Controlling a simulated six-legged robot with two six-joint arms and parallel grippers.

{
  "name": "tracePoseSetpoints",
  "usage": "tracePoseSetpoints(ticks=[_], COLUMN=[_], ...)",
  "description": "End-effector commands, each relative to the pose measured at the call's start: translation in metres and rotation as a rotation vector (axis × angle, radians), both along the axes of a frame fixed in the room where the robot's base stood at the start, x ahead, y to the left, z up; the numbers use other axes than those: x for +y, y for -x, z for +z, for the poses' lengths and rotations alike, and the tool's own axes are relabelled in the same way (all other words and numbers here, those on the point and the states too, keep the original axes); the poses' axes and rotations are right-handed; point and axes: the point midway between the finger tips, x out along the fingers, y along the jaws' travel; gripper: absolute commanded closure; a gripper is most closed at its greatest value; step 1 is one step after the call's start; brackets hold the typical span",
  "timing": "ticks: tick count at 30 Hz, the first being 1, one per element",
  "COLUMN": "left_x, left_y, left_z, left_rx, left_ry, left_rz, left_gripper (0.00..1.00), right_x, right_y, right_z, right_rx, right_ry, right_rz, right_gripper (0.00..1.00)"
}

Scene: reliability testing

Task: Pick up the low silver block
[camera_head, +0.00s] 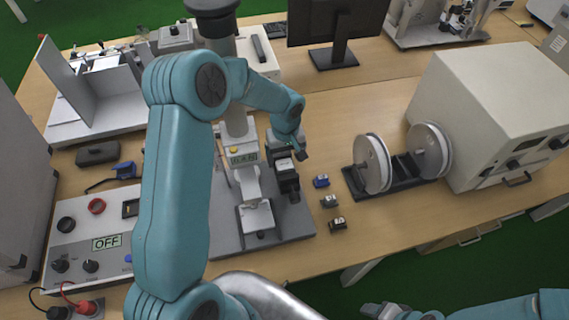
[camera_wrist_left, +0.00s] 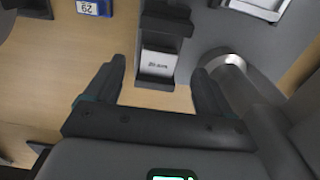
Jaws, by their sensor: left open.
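A small silver block (camera_wrist_left: 158,64) with dark lettering on its face sits in a dark holder (camera_wrist_left: 163,20) in the left wrist view. In the head view a pale block (camera_head: 285,164) shows at the dark holder (camera_head: 288,183), right by my left gripper (camera_head: 291,150). My left gripper (camera_wrist_left: 159,70) is open, its two dark fingers apart on either side of the silver block in the picture, with visible gaps; I cannot tell the height between them. My right gripper (camera_head: 384,311) is only partly in view at the bottom edge, its jaws unclear.
The tester's grey base (camera_head: 292,222) and column are close to my left arm. A spool rack (camera_head: 385,188) stands to the right.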

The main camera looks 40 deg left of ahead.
Motion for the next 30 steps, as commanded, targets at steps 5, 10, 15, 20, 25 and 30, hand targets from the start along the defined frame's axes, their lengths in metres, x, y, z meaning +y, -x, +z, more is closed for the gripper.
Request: tracePoseSetpoints(ticks=[5, 10, 15, 20, 25, 30], left_x=[0.0, 0.001, 0.001, 0.001, 0.001, 0.001], left_y=[0.0, -0.002, -0.002, -0.002, -0.002, -0.002], left_z=[-0.028, -0.044, -0.045, -0.045, -0.045, -0.044], left_rx=[0.006, 0.001, 0.0, 0.0, 0.0, -0.001], left_ry=[0.002, 0.001, 0.001, 0.001, 0.001, 0.001], left_rz=[0.0, 0.0, 0.0, 0.0, 0.0, 0.0], left_gripper=[0.17, 0.17, 0.17, 0.56, 0.8, 0.8], right_x=[0.0, 0.0, 0.0, 0.0, 0.0, 0.0], right_y=[0.0, 0.0, 0.0, 0.0, 0.0, 0.0], right_z=[0.016, 0.018, 0.017, 0.017, 0.017, 0.017], right_rx=[-0.001, 0.0, 0.0, 0.0, 0.0, 0.0], right_ry=[0.0, 0.0, 0.0, 0.0, 0.0, 0.0], right_rz=[0.0, 0.0, 0.0, 0.0, 0.0, 0.0], right_gripper=[0.41, 0.41, 0.41, 0.41, 0.41, 0.41])
